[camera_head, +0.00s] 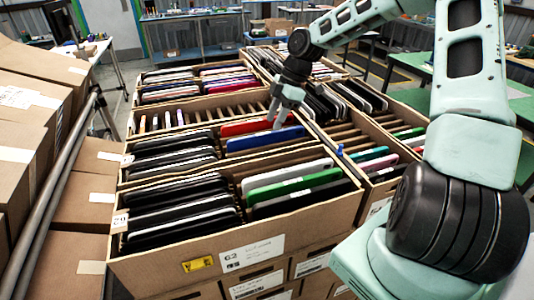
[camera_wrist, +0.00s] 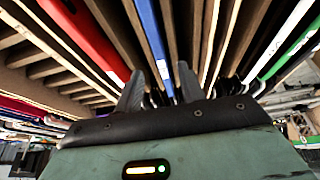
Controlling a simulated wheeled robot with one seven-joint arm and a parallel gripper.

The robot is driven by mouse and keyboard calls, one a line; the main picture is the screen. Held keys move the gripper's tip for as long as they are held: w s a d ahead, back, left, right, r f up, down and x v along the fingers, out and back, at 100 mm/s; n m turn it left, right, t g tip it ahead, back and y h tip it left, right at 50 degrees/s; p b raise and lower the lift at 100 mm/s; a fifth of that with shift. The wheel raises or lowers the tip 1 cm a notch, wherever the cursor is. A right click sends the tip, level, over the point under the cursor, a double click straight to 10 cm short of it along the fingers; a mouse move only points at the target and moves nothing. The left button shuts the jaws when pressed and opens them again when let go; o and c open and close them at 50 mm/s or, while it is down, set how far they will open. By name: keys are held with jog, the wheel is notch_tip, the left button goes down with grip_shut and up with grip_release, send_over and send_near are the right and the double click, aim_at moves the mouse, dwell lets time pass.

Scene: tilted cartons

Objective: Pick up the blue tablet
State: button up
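My gripper (camera_head: 278,118) is over the right part of the blue tablet's top edge, pointing down. In the wrist view, the blue tablet (camera_wrist: 151,32) runs down between the two spread fingers of my gripper (camera_wrist: 160,90). The fingers look apart from its faces. I cannot tell how far down they reach beside it. The tablet's lower part is hidden in the carton.
The front carton (camera_head: 200,262) also holds green (camera_head: 295,186), white and several black tablets between cardboard dividers. More filled cartons adjoin it behind and to the right. Closed boxes (camera_head: 28,110) are stacked at the left, beside a grey rail. Green tables stand at the right.

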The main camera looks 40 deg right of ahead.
aim_at(268, 133)
jog(key=shift+a+f+p, duration=0.3)
jog(key=shift+a+p, duration=0.05)
jog(key=p+x, duration=0.1)
jog(key=x, duration=0.3)
jog(key=shift+f+p, duration=0.15)
jog(key=shift+p, duration=0.15)
grip_shut()
